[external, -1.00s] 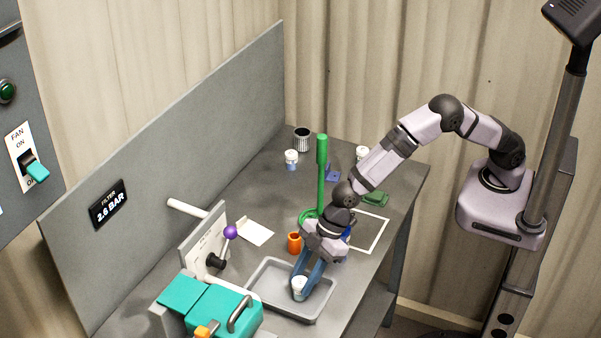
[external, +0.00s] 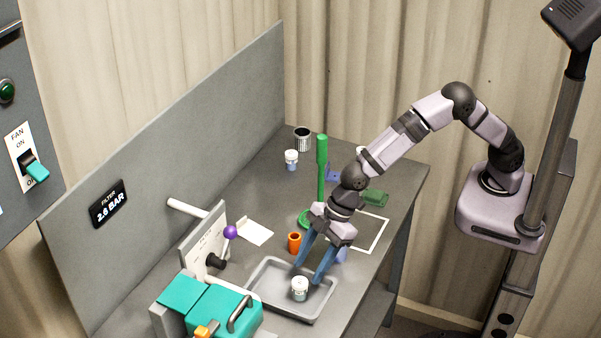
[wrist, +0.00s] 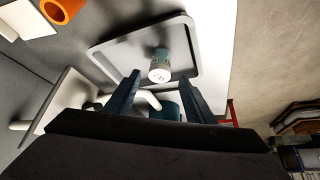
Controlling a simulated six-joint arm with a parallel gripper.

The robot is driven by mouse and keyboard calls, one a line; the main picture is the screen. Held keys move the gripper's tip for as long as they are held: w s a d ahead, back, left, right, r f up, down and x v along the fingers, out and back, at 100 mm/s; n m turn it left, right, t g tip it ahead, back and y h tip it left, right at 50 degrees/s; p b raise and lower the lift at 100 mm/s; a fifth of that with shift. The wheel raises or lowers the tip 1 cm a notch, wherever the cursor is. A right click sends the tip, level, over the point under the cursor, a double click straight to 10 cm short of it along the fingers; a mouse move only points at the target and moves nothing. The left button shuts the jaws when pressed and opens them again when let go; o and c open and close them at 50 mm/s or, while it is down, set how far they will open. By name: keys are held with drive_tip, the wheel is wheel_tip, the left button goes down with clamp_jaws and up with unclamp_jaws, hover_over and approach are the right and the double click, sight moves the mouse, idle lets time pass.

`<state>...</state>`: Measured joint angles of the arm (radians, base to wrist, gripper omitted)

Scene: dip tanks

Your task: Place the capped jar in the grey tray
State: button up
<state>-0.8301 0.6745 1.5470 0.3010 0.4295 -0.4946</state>
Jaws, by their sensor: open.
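The capped jar (external: 299,288), with a white lid, stands upright inside the grey tray (external: 262,272) on the bench. In the wrist view the jar (wrist: 160,68) shows within the tray (wrist: 107,57), its lid facing the camera. My gripper (external: 309,273) is open and empty, above and behind the jar, its blue fingers apart and clear of it. In the wrist view the two fingers (wrist: 157,86) are spread on either side of the jar.
A green post (external: 321,165) rises near my wrist. A teal-lidded box (external: 222,305) and a panel with a purple-knobbed lever (external: 230,232) are at left. Another white-lidded jar (external: 291,159) and a metal cup (external: 302,138) stand farther back.

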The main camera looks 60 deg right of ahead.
drive_tip(key=b+v, duration=0.1)
drive_tip(key=v, duration=0.6)
drive_tip(key=shift+b, duration=0.3)
drive_tip(key=shift+d+r, duration=0.1)
drive_tip(key=shift+d, duration=0.05)
drive_tip(key=d+h+p, duration=0.1)
drive_tip(key=d, duration=0.4)
drive_tip(key=d+m+h+p, duration=0.1)
drive_tip(key=d, duration=0.5)
drive_tip(key=shift+w+d+r+p, duration=0.15)
drive_tip(key=shift+r+p, duration=0.05)
drive_tip(key=shift+p, duration=0.1)
drive_tip(key=s+d+f+m+h+b, duration=0.1)
drive_tip(key=d+f+m+h, duration=0.2)
drive_tip(key=d, duration=1.1)
drive_tip(key=s+d+f+m+g+b, duration=0.1)
drive_tip(key=s+d+f+m, duration=0.25)
drive_tip(key=s+d, duration=0.45)
drive_tip(key=s+d+f+m+g+b, duration=0.1)
drive_tip(key=s+d+f+m+g, duration=0.1)
drive_tip(key=s+d+m, duration=0.5)
wheel_tip(320, 180, up, 13)
drive_tip(key=w+d+n+p, duration=0.1)
drive_tip(key=d+n+p, duration=0.1)
drive_tip(key=p, duration=1.1)
drive_tip(key=shift+w+d, duration=0.2)
drive_tip(key=shift+d, duration=0.05)
